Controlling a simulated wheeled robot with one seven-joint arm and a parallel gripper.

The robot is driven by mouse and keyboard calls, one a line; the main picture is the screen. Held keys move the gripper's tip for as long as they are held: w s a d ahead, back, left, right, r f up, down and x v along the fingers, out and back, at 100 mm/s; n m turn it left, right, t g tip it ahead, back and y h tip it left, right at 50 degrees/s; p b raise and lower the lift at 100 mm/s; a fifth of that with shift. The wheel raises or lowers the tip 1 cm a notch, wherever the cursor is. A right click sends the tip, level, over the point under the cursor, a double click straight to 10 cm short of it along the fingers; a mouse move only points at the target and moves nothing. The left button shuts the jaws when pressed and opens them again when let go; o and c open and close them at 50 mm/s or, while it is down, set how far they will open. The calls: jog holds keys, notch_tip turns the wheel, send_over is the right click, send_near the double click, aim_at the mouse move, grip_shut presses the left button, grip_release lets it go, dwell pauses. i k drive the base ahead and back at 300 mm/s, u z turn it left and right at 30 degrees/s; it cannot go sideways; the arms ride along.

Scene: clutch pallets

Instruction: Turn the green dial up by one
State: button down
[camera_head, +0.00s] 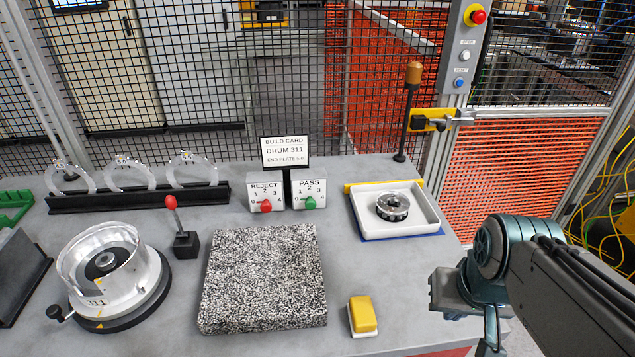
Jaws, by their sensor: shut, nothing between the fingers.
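The green dial (310,203) is a small knob on the front of the white PASS box (313,186), which has number marks around it. The box stands at the back middle of the table, right of the REJECT box. Which mark the green dial points at is too small to tell. My gripper (490,345) is at the lower right, beyond the table's right edge, partly cut off by the picture's bottom. It is shut and empty, well apart from the dial.
The REJECT box with its red dial (265,206) stands close beside the PASS box. A build card sign (285,152) rises behind them. A speckled slab (263,280), a red-knobbed lever (171,203), a white tray (425,224) and a yellow block (363,315) stand around.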

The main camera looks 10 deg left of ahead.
aim_at(311, 204)
jog(key=k, duration=0.5)
jog(key=u, duration=1.2)
jog(key=i, duration=0.6)
jog(key=z, duration=1.2)
